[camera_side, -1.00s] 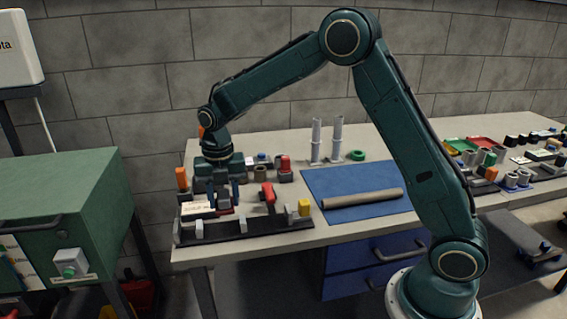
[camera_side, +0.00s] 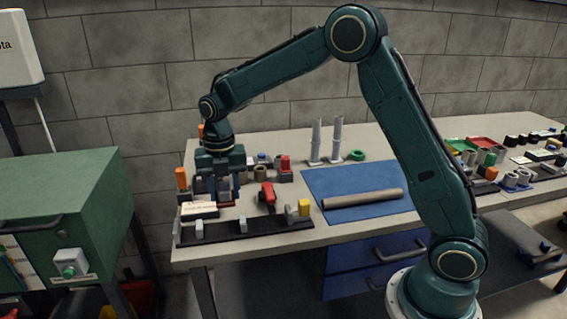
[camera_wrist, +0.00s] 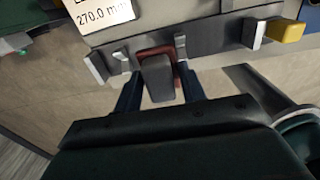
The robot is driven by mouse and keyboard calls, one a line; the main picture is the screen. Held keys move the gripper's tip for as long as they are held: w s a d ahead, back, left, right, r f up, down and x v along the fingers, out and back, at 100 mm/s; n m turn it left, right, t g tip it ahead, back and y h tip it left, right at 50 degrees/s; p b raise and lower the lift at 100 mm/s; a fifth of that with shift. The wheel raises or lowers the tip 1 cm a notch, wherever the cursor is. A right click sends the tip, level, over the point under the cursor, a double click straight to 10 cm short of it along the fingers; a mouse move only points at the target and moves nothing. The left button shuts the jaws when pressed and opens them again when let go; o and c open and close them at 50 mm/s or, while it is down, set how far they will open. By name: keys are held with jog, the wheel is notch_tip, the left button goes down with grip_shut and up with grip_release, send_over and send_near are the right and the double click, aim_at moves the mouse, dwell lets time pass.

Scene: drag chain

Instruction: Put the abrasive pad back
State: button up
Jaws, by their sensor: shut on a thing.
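The abrasive pad appears to be the dark red piece with a grey block on it (camera_wrist: 157,78), between the fingers in the wrist view. In the side view its dark red part (camera_side: 228,204) shows low beneath the fingers, beside the white label plate (camera_side: 200,209). My gripper (camera_wrist: 158,92) is shut on it, with one dark finger on each side. In the side view my gripper (camera_side: 215,190) points down over the left end of the bench. I cannot tell whether the pad touches the surface below.
A black rail with grey brackets (camera_side: 243,225) runs along the front edge. A red-handled tool (camera_side: 267,193) and a yellow block (camera_side: 304,207) are right of my gripper. Several small parts stand behind. The blue mat (camera_side: 335,178) holds a brownish tube (camera_side: 362,198).

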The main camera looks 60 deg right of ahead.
jog(key=s+d+r+m, duration=0.1)
jog(key=d+r+m, duration=0.15)
jog(key=d, duration=0.65)
jog(key=d+r+m, duration=0.2)
jog(key=d+r, duration=0.1)
jog(key=d, duration=0.5)
notch_tip(320, 180, up, 6)
jog(key=f+m, duration=0.1)
jog(key=m, duration=0.3)
send_over(327, 180)
jog(key=shift+f, duration=9.75)
jog(key=shift+f, duration=0.15)
jog(key=o, duration=0.9)
notch_tip(327, 180, up, 12)
jog(key=shift+r, duration=0.15)
